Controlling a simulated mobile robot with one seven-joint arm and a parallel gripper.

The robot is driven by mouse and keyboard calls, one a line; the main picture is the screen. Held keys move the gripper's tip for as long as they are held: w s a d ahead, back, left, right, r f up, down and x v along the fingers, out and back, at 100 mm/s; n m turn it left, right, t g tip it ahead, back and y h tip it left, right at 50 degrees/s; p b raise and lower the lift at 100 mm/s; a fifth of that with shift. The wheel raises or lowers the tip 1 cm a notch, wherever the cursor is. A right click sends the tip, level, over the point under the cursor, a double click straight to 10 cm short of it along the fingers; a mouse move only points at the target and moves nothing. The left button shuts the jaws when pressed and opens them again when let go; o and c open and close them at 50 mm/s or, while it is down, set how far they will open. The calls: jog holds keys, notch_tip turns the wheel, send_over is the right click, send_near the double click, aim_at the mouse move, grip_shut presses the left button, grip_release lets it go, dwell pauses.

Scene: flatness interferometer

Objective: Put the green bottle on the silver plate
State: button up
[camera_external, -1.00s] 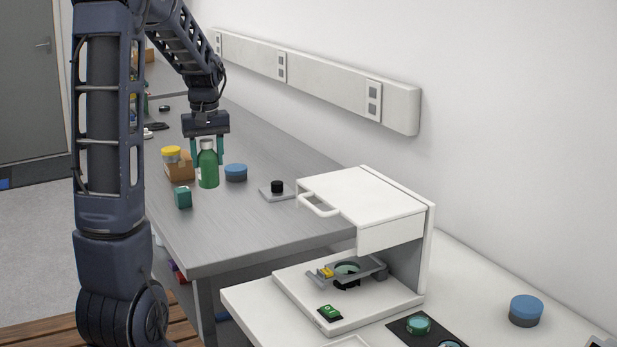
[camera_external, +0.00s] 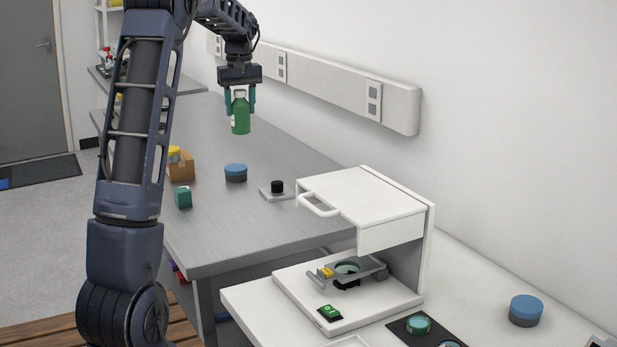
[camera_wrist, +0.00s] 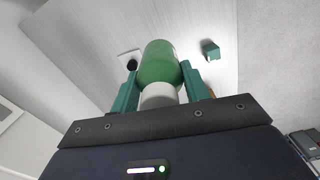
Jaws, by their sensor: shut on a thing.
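The green bottle (camera_external: 240,117), with a white cap, is upright in my gripper (camera_external: 240,106), held clear above the grey table. The teal fingers are shut on it near its neck. In the wrist view the green bottle (camera_wrist: 159,62) sits between the fingers of my gripper (camera_wrist: 159,76), cap towards the camera. A small silver plate (camera_external: 268,195) with a black round knob on it lies on the table, below and right of the bottle. This silver plate (camera_wrist: 124,56) also shows in the wrist view, left of the bottle and partly hidden.
A blue-topped round container (camera_external: 236,173), a teal cube (camera_external: 183,198) and a brown box (camera_external: 181,168) stand on the grey table (camera_external: 225,225). A white instrument (camera_external: 365,200) with a handle stands on the nearer white bench. Bare table surrounds the silver plate's left side.

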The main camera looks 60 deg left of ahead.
jog(key=w+a, duration=0.8)
jog(key=w, duration=0.6)
notch_tip(320, 180, down, 20)
jog(key=shift+w+a+r, duration=0.1)
jog(key=o, duration=1.1)
jog(key=shift+f, duration=0.2)
jog(key=shift+r, duration=0.15)
jog(key=shift+r, duration=6)
